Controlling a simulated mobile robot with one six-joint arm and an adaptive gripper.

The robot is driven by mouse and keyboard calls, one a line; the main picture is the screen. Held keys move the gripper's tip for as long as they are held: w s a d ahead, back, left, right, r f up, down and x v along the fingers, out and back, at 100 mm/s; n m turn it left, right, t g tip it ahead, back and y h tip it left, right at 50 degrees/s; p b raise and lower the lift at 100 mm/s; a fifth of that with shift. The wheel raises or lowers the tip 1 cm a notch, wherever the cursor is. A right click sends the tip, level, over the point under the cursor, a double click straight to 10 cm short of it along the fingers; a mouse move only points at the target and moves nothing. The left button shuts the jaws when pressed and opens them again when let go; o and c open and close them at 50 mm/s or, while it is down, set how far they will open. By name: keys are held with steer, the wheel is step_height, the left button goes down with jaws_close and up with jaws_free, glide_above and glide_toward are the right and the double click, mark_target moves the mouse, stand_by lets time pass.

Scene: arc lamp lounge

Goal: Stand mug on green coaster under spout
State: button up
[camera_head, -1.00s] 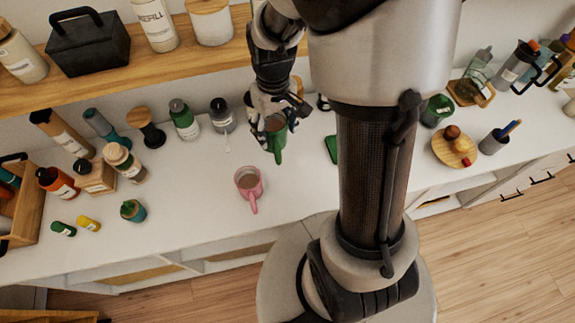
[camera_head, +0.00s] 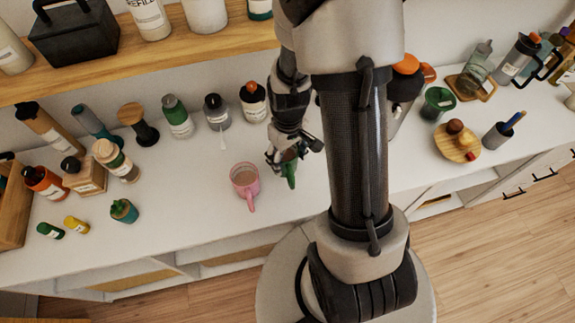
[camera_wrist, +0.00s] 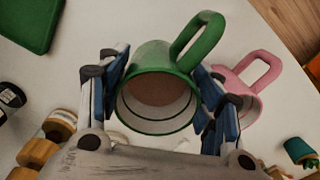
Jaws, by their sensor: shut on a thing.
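My gripper (camera_head: 288,157) is shut on a green mug (camera_head: 290,176), with its handle toward the front of the white counter. In the wrist view, the green mug (camera_wrist: 150,68) sits between the blue-padded fingers of my gripper (camera_wrist: 160,102), and its pale inside and rim show. The height of the mug over the counter is hard to tell. A flat green square, the coaster (camera_wrist: 32,22), lies bare at the top left of the wrist view; my arm hides it in the head view. No spout shows clearly.
A pink mug (camera_head: 245,182) with a brown drink stands close left of my gripper, also in the wrist view (camera_wrist: 246,88). Several bottles line the back, including an orange-capped one (camera_head: 253,102). A dark orange-topped object (camera_head: 404,84) is partly behind my arm.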

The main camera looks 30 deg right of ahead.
steer(key=shift+f+b, duration=0.7)
steer(key=shift+f, duration=1.35)
steer(key=shift+f, duration=0.15)
steer(key=o, duration=1.4)
steer(key=shift+o, duration=0.2)
